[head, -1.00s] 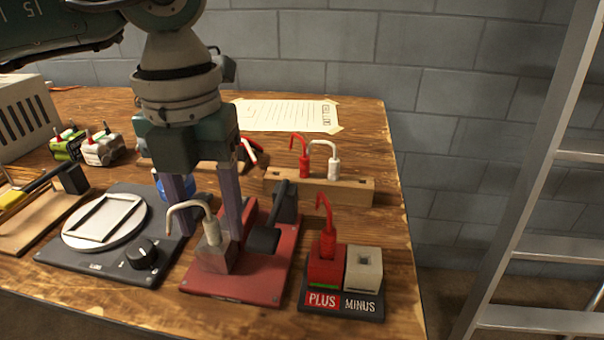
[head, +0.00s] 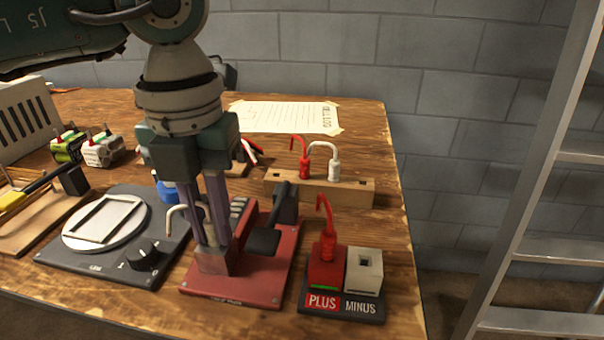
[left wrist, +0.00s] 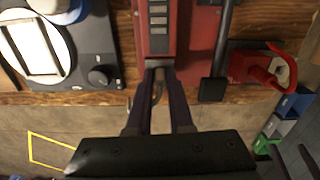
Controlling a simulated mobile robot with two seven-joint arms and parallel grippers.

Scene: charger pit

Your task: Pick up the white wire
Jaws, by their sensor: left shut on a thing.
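The white wire (head: 176,211) stands at the metal block (head: 214,262) on the front of the red board (head: 262,280). Its hooked end shows left of my left gripper (head: 213,240), and the fingers hide most of the rest. My left gripper points down and is shut on the wire just above the block. In the left wrist view a bit of the wire (left wrist: 157,92) shows between the fingers. A second white wire (head: 333,165) stands in the wooden rack (head: 350,190) beside a red one (head: 304,160).
A red wire (head: 327,235) stands in the PLUS block, beside the empty-looking MINUS block (head: 364,270). A black lever (head: 270,235) is close to the right of my gripper. A dark plate with a knob (head: 140,255) lies to the left. A ladder (head: 540,170) stands off the table.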

